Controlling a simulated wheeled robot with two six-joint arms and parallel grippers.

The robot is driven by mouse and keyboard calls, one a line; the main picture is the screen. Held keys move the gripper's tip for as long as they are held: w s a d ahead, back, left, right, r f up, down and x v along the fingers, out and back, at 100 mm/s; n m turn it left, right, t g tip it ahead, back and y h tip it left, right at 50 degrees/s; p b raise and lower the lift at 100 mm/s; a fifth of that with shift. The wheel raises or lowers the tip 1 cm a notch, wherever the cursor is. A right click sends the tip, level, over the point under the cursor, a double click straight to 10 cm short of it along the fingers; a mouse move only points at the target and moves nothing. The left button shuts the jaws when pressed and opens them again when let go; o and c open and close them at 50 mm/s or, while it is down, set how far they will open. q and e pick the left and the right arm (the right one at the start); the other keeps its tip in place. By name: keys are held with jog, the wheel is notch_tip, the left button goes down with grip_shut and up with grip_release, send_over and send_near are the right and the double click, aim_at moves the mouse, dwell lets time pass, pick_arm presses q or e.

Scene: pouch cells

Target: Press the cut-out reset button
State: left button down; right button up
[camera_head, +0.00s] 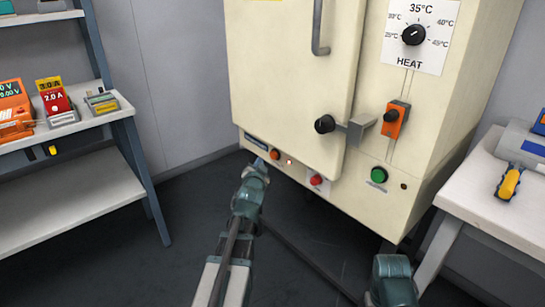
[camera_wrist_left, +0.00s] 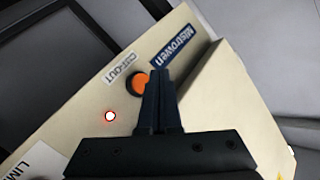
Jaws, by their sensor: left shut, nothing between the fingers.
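The cut-out reset button is a round orange button (camera_head: 275,153) low on the front of the cream oven. The left wrist view shows the button (camera_wrist_left: 138,85) beside a CUT-OUT label (camera_wrist_left: 120,66). My left gripper (camera_head: 259,162) is shut and empty, close to the oven's lower left front. In the left wrist view its dark fingers (camera_wrist_left: 160,76) point at the panel just right of the button and overlap its right edge in the picture. I cannot tell whether they touch the panel. Part of my right arm shows at the bottom; its fingers are not visible.
A lit red lamp (camera_wrist_left: 110,116) sits near the button. A red button (camera_head: 316,180) and green button (camera_head: 378,174) are farther right. The oven door (camera_head: 285,85) looks shut. A shelf (camera_head: 70,205) stands left and a table (camera_head: 490,200) right.

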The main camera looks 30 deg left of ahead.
pick_arm(q)
jog(key=shift+w+d, duration=0.25)
jog(key=shift+w, duration=0.4)
jog(key=shift+w+d, duration=0.25)
jog(key=shift+w, duration=0.35)
jog(key=shift+w, duration=0.1)
dwell(1.1)
jog(key=shift+w+d, duration=0.2)
jog(key=shift+w, duration=0.1)
jog(key=shift+w+d, duration=0.15)
jog(key=shift+w, duration=0.35)
dwell(0.9)
jog(key=shift+s+a, duration=0.35)
jog(key=shift+s, duration=0.55)
jog(key=s, duration=0.1)
jog(key=s+a, duration=0.1)
jog(key=s, duration=0.1)
jog(key=s+a, duration=0.1)
jog(key=shift+s, duration=0.3)
